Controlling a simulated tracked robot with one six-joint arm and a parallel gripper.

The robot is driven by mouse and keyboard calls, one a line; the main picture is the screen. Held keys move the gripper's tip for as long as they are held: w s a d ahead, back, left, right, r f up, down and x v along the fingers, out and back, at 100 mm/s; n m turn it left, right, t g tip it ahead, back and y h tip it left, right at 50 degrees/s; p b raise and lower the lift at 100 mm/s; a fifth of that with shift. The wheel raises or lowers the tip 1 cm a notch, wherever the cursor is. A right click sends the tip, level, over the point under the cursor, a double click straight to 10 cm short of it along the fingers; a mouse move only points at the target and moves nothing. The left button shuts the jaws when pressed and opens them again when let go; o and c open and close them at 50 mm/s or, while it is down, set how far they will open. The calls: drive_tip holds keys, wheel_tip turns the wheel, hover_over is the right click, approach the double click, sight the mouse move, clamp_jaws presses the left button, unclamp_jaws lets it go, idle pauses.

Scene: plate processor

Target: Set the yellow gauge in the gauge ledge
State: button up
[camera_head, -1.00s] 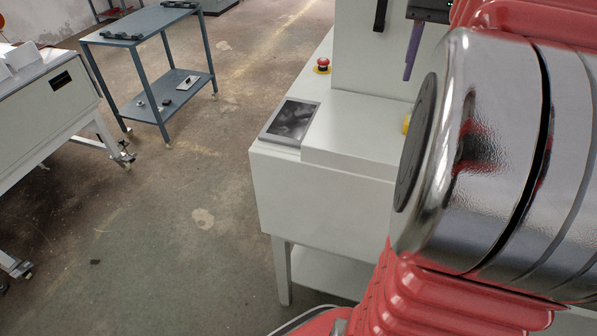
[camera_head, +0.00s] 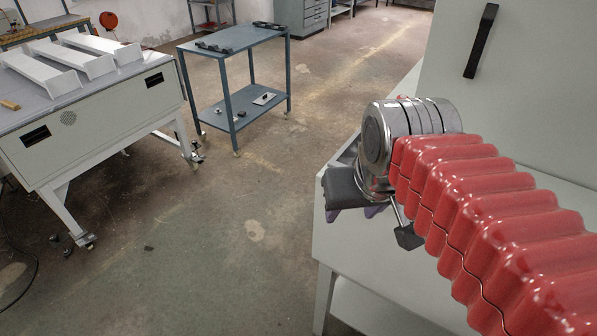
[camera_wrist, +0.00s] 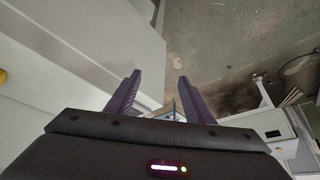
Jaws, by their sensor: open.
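My gripper (camera_head: 355,212) hangs beside the near left corner of the white machine, fingers down. In the wrist view its two purple fingers (camera_wrist: 159,76) stand wide apart with nothing between them. A small yellow patch (camera_wrist: 2,76) shows at the left edge of the wrist view, on or by the white machine; I cannot tell whether it is the yellow gauge. The gauge is not clearly seen in the head view. I cannot make out the gauge ledge in either view.
The white machine (camera_head: 375,262) fills the right side, with a black handle (camera_head: 481,41) on its upright panel. A blue-grey cart (camera_head: 232,40) stands beyond open floor. At left, a bench (camera_head: 105,108) carries white channels (camera_head: 84,62) and a small tan piece (camera_head: 9,104).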

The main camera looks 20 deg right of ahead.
drive_tip(key=s+a+f+n, duration=0.1)
drive_tip(key=s+a+f, duration=0.1)
drive_tip(key=a+f, duration=0.2)
drive_tip(key=shift+s+a+n+t+y, duration=0.2)
drive_tip(key=shift+n+t+y, duration=0.1)
drive_tip(key=shift+o, duration=0.6)
